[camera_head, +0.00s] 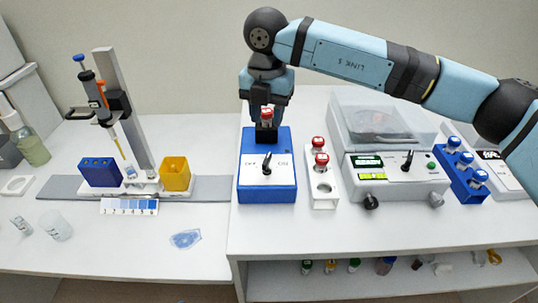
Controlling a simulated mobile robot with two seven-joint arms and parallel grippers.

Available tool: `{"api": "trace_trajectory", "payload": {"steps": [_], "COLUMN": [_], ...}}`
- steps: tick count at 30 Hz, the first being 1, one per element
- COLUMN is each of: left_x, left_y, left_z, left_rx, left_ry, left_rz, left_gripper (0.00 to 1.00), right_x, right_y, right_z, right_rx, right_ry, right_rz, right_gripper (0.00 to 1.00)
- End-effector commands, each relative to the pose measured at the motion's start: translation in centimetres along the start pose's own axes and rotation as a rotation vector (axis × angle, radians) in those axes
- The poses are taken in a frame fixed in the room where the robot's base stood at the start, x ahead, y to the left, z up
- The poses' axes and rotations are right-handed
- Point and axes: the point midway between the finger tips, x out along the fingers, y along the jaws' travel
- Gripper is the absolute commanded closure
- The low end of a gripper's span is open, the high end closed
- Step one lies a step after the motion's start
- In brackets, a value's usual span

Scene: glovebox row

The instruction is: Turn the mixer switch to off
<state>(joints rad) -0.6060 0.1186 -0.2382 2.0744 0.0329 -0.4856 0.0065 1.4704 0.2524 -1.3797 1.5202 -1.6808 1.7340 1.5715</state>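The mixer is a blue box (246,193) with a pale top panel, standing near the left end of the raised bench. Its black switch (266,165) stands up from the panel, with small marks on either side that are too small to read. A dark cup (265,135) sits at its back. My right gripper (267,117) points down over this cup, behind the switch and apart from it. Its fingers appear closed around a red-capped tube (267,112), whose lower end meets the cup. My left gripper is not in view.
A white rack (323,200) with red-capped tubes stands right of the mixer. Further right are a centrifuge (385,188) with its own black knob and a blue tube rack (468,190). A pipette stand (130,120) is left. The bench in front of the mixer is clear.

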Motion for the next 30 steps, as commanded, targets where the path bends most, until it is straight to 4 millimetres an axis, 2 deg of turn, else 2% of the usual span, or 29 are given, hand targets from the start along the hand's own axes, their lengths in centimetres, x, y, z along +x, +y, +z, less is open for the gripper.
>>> {"api": "trace_trajectory", "payload": {"steps": [9, 15, 21, 29, 30], "left_x": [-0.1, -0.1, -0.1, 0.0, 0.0], "left_y": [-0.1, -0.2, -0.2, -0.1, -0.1], "left_z": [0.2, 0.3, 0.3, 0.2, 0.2], "left_rx": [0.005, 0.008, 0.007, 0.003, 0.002], "left_ry": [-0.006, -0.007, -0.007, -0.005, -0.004], "left_rz": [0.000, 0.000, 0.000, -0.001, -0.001], "left_gripper": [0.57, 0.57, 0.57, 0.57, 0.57], "right_x": [6.9, 10.0, 11.4, 11.5, 11.5], "right_y": [0.0, 0.1, 0.1, 0.1, 0.1], "right_z": [-0.1, -0.1, -0.1, -0.1, -0.1], "right_rx": [-0.002, -0.002, -0.003, -0.003, -0.003], "right_ry": [0.005, 0.004, 0.004, 0.003, 0.003], "right_rz": [0.001, 0.002, 0.003, 0.003, 0.003], "right_gripper": [0.62, 0.62, 0.62, 0.62, 0.66]}}
